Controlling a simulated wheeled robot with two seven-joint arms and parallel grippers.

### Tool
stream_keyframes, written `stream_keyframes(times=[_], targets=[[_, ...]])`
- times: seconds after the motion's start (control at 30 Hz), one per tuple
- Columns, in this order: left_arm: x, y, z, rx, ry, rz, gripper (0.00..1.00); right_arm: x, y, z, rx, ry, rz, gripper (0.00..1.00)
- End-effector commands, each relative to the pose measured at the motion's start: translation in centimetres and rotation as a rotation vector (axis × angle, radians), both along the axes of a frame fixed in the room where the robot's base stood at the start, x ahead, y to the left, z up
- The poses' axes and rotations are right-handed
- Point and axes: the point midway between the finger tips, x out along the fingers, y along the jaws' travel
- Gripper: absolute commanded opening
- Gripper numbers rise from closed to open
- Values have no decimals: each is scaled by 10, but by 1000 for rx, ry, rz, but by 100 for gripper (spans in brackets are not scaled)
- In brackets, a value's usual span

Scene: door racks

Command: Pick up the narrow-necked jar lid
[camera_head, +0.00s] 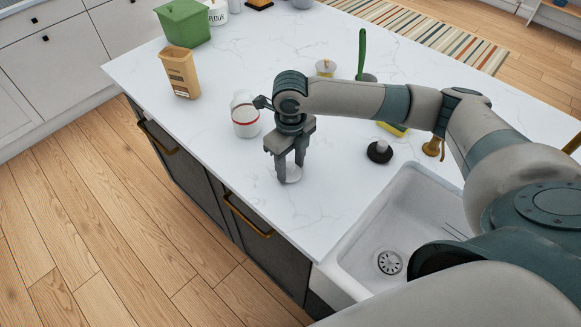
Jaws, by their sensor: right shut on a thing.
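My right gripper (291,170) points down at the white countertop, left of the sink. It is shut on a small pale, round lid (294,176), which is at or just above the counter surface; the fingers partly cover it, and I cannot tell whether it touches the counter. A white jar with a red band (245,118) stands upright to the left of and behind the gripper. Part of the jar's top is close to my wrist in the picture. My left gripper is not in view.
A white sink (389,225) lies to the right. A tan carton (181,72), a green bin (184,22) and a flour canister (217,12) stand at the back left. A black-based stopper (380,152) sits behind the sink. The counter's front edge (245,202) is near the gripper.

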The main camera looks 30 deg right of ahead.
Motion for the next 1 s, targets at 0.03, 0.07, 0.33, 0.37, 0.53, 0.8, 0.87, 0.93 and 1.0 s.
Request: stream_keyframes(times=[0.03, 0.07, 0.33, 0.37, 0.53, 0.8, 0.87, 0.93, 1.0], targets=[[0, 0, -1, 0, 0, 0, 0, 0, 0, 1, 0, -1, 0, 23], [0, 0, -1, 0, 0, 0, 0, 0, 0, 1, 0, -1, 0, 23], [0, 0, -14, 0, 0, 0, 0, 1, 0, 23, 0, -4, 0, 23], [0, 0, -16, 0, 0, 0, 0, 2, 0, 28, 1, -5, 0, 23], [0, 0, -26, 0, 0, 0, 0, -17, -3, 48, 1, -2, 1, 23], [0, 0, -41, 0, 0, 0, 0, -67, -10, 79, 0, -4, 1, 23], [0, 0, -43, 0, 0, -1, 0, -78, -11, 86, 0, -3, 2, 23], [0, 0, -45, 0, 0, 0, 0, -88, -13, 93, 0, -4, 1, 23], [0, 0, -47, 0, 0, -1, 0, -97, -14, 98, 1, -3, 2, 23]])
